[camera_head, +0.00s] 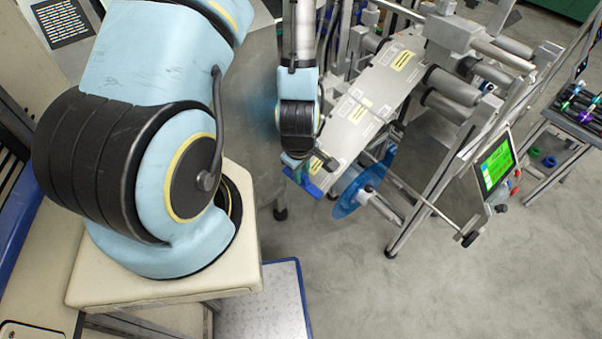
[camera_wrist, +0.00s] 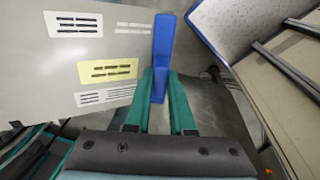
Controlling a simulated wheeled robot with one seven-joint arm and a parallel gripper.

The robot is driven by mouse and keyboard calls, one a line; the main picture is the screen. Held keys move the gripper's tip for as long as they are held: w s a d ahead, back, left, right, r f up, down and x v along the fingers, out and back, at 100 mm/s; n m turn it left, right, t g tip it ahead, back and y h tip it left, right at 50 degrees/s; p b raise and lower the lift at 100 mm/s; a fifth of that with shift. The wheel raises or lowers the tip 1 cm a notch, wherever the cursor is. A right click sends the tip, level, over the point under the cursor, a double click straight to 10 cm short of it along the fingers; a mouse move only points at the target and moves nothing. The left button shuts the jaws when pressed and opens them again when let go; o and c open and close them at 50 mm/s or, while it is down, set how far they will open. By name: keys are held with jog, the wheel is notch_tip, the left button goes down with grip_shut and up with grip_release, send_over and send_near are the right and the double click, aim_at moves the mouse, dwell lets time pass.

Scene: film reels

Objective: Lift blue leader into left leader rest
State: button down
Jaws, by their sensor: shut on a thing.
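The blue leader (camera_wrist: 163,42) is a flat blue bar that stands lengthwise between the green fingers of my gripper (camera_wrist: 160,78) in the wrist view. My gripper is shut on its near end, and the far end sticks out past the fingertips. In the head view my gripper (camera_head: 296,170) points down at the near end of the machine, with the blue leader (camera_head: 312,188) showing at its tip. The leader overlaps the edge of a grey panel (camera_wrist: 60,75) in the wrist view; I cannot tell whether they touch. I cannot make out the left leader rest for certain.
A translucent blue reel (camera_head: 347,203) sits on a spindle just right of the leader. Rollers and a metal frame (camera_head: 440,190) stand farther right, with a green screen (camera_head: 496,166). A rack of coloured pieces (camera_head: 575,115) is at far right. The floor (camera_head: 480,290) in front is clear.

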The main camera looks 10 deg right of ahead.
jog(key=shift+w+d+r+p, duration=0.1)
jog(key=shift+r+p, duration=1.55)
jog(key=shift+r, duration=0.5)
jog(key=shift+w+d+r+p, duration=0.1)
jog(key=shift+r+p, duration=1.55)
jog(key=shift+r, duration=0.5)
notch_tip(320, 180, up, 10)
jog(key=p, duration=0.8)
send_over(302, 173)
jog(key=shift+w+d+r+p, duration=0.15)
jog(key=shift+r+p, duration=0.05)
jog(key=shift+r, duration=0.3)
jog(key=shift+w+d+r+p, duration=0.1)
jog(key=shift+w+r+p, duration=0.05)
jog(key=shift+r, duration=0.3)
